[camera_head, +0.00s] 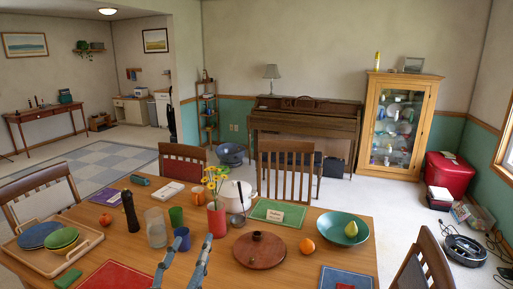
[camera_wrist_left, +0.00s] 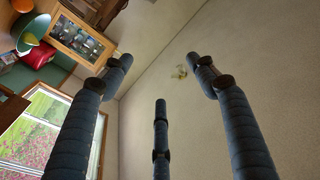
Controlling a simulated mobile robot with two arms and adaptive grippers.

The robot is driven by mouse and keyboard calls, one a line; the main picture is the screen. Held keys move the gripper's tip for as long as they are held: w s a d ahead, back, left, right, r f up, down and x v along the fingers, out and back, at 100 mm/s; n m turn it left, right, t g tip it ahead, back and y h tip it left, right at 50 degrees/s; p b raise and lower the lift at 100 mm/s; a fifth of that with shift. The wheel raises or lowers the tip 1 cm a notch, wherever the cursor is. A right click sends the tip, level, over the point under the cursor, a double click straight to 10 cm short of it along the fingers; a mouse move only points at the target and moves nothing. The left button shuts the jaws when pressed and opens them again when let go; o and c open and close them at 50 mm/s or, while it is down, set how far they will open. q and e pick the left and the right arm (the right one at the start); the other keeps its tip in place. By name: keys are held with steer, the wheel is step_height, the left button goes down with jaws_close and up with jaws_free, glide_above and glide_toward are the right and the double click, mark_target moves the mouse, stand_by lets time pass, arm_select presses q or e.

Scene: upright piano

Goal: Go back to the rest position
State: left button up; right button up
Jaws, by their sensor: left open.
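My left gripper (camera_head: 186,256) shows at the bottom of the head view, over the near edge of the wooden dining table (camera_head: 330,200). Its fingers point up and away from me. In the left wrist view the fingers of this gripper (camera_wrist_left: 160,75) are spread apart with nothing between them, and they face a bare wall. My right gripper is in neither view.
Chairs surround the table. An upright piano (camera_head: 305,125) and a glass cabinet (camera_head: 400,125) stand behind.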

arm_select(q)
steer(key=s+a+f+n+g+y, duration=0.1)
steer(key=s+a+f+g+y, duration=0.15)
steer(key=f, duration=0.35)
steer(key=s+a+f+n+g+y, duration=0.1)
steer(key=s+a+f+n+g, duration=0.15)
steer(key=f, duration=0.35)
steer(key=s+a+f+m+g+h, duration=0.1)
steer(key=s+f+g, duration=0.5)
steer(key=s+f, duration=0.5)
steer(key=s+a+f+g, duration=0.1)
steer(key=s+f+g, duration=0.55)
steer(key=s, duration=0.65)
step_height(320, 180, down, 34)
steer(key=s+b, duration=0.2)
steer(key=b, duration=0.4)
steer(key=s+a+f+b, duration=0.2)
steer(key=s+f+b, duration=0.2)
steer(key=s+f, duration=1.3)
step_height(320, 180, down, 2)
steer(key=shift+a+f+m+g, duration=0.1)
steer(key=shift+a+m+g, duration=0.25)
steer(key=shift+a+g, duration=0.1)
